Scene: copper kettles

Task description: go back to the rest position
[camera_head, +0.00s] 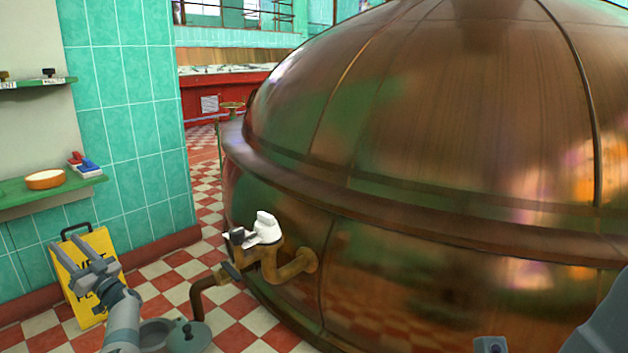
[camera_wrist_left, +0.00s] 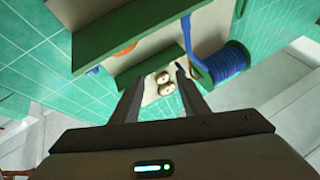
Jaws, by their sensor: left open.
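My left gripper (camera_head: 73,258) is at the lower left of the head view, in front of a yellow floor sign (camera_head: 98,262). Its jaws are apart, and nothing shows between them. In the left wrist view the two fingers of my left gripper (camera_wrist_left: 158,82) are spread and empty, pointing toward green shelves (camera_wrist_left: 125,35) beyond. Two small round brownish things (camera_wrist_left: 164,84) show past the fingertips, apart from them as far as I can tell.
A large copper kettle (camera_head: 430,130) fills the right side. A bent pipe (camera_head: 290,268) with a white piece (camera_head: 266,228) juts from it. A green wall shelf (camera_head: 50,193) holds a round orange dish (camera_head: 45,180).

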